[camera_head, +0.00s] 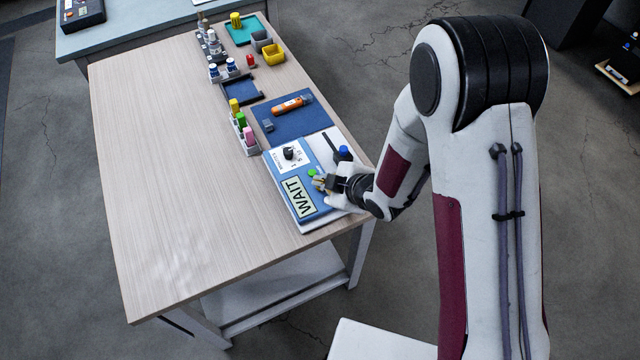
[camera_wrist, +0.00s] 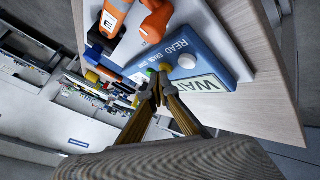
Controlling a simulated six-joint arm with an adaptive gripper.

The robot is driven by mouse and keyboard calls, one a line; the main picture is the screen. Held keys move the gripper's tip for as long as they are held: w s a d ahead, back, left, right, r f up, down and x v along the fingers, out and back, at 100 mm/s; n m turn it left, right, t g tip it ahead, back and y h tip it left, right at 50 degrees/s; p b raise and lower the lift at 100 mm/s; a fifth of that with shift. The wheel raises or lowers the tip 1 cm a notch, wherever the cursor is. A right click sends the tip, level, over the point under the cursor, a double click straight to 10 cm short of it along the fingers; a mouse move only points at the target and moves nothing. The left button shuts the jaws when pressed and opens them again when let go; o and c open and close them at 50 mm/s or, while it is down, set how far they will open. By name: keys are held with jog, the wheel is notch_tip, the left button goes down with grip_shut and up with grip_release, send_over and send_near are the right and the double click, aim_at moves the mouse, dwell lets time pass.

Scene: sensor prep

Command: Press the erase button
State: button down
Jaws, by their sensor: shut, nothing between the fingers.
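The blue control box (camera_head: 283,178) stands at the table's front right end, with a sign reading WAIT (camera_head: 299,197) and a black knob (camera_head: 289,153). In the wrist view, the box (camera_wrist: 215,50) carries the label READ near a round white button (camera_wrist: 187,61). A small green button (camera_wrist: 150,72) and a yellow spot (camera_wrist: 164,67) lie by a smaller label, too blurred to read surely. My gripper (camera_head: 324,184) is shut and empty over the box. In the wrist view its fingertips (camera_wrist: 158,88) are close to the green button; contact cannot be told.
Behind the box, a blue mat (camera_head: 288,125) holds an orange device (camera_head: 292,105). A rack of coloured bottles (camera_head: 240,121), a dark blue tray (camera_head: 241,90) and a yellow bin (camera_head: 273,54) stand farther back. The table's left half (camera_head: 160,170) is clear.

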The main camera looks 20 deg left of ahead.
jog(key=shift+r, duration=0.65)
jog(key=shift+r, duration=0.1)
jog(key=shift+r, duration=2.4)
jog(key=shift+d+r, duration=0.1)
